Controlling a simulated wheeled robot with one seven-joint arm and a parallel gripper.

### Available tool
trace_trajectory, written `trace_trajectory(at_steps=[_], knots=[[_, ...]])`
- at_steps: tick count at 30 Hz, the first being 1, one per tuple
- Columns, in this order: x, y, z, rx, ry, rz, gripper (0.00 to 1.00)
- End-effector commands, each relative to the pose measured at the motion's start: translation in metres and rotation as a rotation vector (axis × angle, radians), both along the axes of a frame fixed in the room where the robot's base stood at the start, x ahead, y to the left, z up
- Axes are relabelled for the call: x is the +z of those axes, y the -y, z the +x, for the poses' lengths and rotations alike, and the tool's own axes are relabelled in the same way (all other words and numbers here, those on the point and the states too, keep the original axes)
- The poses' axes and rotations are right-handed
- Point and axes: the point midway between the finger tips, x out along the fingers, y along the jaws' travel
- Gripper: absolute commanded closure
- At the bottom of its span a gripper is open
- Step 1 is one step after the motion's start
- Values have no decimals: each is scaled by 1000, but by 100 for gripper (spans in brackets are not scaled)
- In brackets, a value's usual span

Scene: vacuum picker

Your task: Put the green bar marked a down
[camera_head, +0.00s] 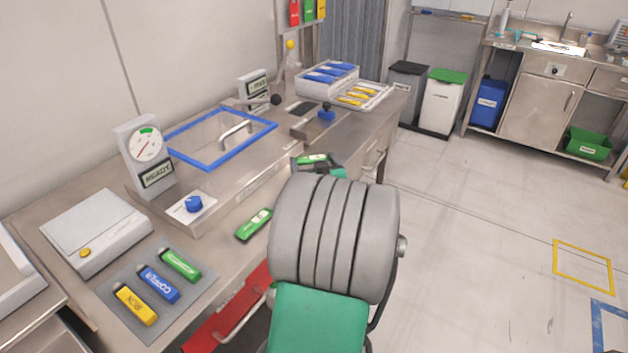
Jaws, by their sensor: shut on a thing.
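A green bar (312,159) shows just beyond my thick grey arm link, at the dark fingers of my gripper (322,166). My gripper is shut on this bar, near the front edge of the steel bench (225,252). The arm hides part of the gripper, and the marking on the bar is too small to read. I cannot tell whether the bar touches the bench. A second green bar (254,224) lies on the bench near its front edge, apart from the gripper. A third green bar (181,264) lies on a grey mat (197,296).
Blue (159,284) and yellow (135,304) bars share the mat. Behind are a blue-framed lid (208,158), a dial marked READY (146,150) and a blue knob (194,204). A tray of yellow bars (378,92) stands at the bench's far end.

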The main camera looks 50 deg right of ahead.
Motion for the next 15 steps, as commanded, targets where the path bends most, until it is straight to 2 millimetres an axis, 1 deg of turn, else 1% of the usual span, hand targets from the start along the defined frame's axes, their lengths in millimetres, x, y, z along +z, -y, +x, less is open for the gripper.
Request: trace_trajectory(at_steps=[4,6,8,15], knots=[[-18,8,4,0,0,1,59],[-33,7,4,0,0,2,59],[-41,7,4,0,1,1,59],[-38,7,4,0,2,-1,59]])
